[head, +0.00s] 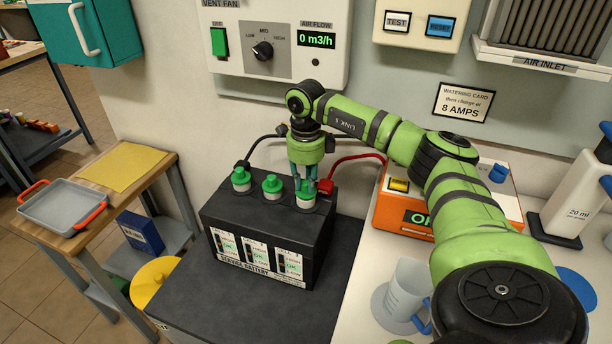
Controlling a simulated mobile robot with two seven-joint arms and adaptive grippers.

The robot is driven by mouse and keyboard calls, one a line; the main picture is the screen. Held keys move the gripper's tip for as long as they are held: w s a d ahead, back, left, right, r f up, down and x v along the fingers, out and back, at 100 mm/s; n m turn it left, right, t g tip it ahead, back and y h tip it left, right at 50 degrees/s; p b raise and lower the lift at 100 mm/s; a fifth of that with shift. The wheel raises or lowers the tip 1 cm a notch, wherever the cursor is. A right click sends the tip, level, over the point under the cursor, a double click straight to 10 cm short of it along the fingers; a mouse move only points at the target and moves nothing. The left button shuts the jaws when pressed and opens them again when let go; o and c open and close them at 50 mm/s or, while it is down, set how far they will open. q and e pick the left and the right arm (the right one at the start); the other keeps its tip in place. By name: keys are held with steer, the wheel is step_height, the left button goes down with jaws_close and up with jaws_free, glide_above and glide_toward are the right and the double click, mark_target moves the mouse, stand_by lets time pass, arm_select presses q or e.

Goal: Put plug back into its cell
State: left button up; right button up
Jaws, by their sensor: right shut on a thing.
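The black service battery (222,208) stands on a dark surface, with three cells along its top. Green plugs sit on the left cell (240,177) and the middle cell (272,185). My right gripper (304,183) points straight down over the right cell and is shut on a green plug (307,192). The plug is at the white neck of that cell; the fingers partly hide it, and I cannot tell how deep it sits. My left gripper is not in view.
A red cable (350,158) and a black cable (262,138) run to the battery. An orange charger (390,212) and a clear jug (404,290) stand on the right counter. A grey tray (62,207) lies on the left wooden table. The vent fan panel (285,65) is behind.

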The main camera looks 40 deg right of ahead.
stand_by(0.4)
steer(key=o, duration=0.9)
steer(key=shift+o, duration=0.2)
steer(key=shift+r+p, duration=3.05)
steer(key=shift+r, duration=0.5)
steer(key=shift+c, duration=0.4)
jaws_close()
steer(key=shift+f, duration=0.35)
